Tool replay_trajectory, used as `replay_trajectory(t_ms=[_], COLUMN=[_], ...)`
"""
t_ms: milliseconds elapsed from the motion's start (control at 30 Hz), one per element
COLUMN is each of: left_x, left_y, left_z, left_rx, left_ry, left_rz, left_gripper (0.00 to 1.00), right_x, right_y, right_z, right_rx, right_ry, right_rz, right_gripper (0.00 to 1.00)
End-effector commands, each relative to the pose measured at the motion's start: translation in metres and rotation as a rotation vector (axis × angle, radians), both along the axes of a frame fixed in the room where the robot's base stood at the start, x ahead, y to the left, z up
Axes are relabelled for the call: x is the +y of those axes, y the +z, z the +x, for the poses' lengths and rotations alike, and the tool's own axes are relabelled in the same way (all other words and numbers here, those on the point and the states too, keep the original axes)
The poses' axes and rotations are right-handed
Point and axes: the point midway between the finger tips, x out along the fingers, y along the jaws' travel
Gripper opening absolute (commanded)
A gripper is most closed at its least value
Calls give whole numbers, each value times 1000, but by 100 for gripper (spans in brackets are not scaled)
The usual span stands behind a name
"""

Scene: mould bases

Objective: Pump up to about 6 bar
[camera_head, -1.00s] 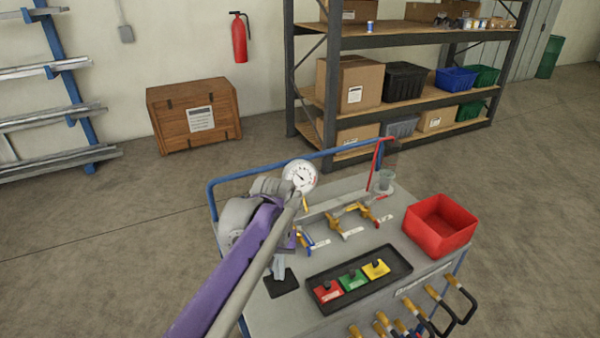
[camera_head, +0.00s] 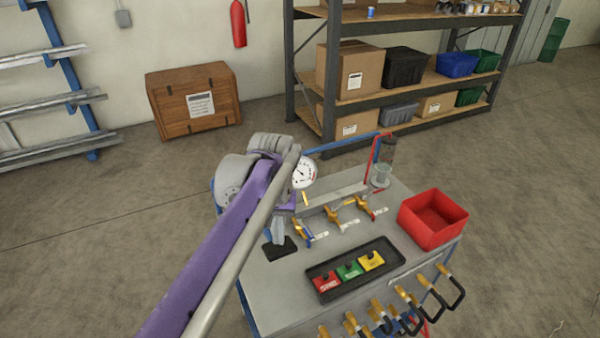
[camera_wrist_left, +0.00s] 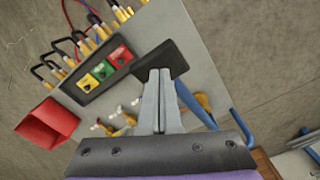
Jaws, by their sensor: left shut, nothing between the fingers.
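My left gripper (camera_head: 277,241) points down at the left side of the grey cart (camera_head: 278,293). Its fingers are shut with nothing between them. The tips are over or against a black pad (camera_head: 281,250), which also shows in the wrist view (camera_wrist_left: 174,58); I cannot tell if they touch. A blue bar (camera_wrist_left: 193,103) passes beside the fingers. The round white gauge (camera_head: 305,172) stands behind the gripper; its needle is too small to read. My arm and wrist hide part of the cart's left back, and no pump body shows clearly. My right gripper is out of view.
A black tray (camera_head: 392,263) holds red, green and yellow blocks. Yellow-handled valves (camera_head: 335,217) line the middle. Several black hooks with tan grips (camera_head: 445,285) hang at the front edge.

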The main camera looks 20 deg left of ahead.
Motion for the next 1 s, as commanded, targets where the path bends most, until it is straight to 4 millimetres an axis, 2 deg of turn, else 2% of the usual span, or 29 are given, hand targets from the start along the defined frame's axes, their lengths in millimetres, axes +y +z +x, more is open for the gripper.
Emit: replay_trajectory(t_ms=[167,1000], left_x=[0,1], left_y=[-10,-104], left_z=[-1,0], left_rx=[2,0], left_ry=[0,0], left_rz=[0,2], left_gripper=[0,0], right_x=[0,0], right_y=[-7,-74], right_z=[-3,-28], right_rx=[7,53], right_ry=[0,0], right_rz=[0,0], right_gripper=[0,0])
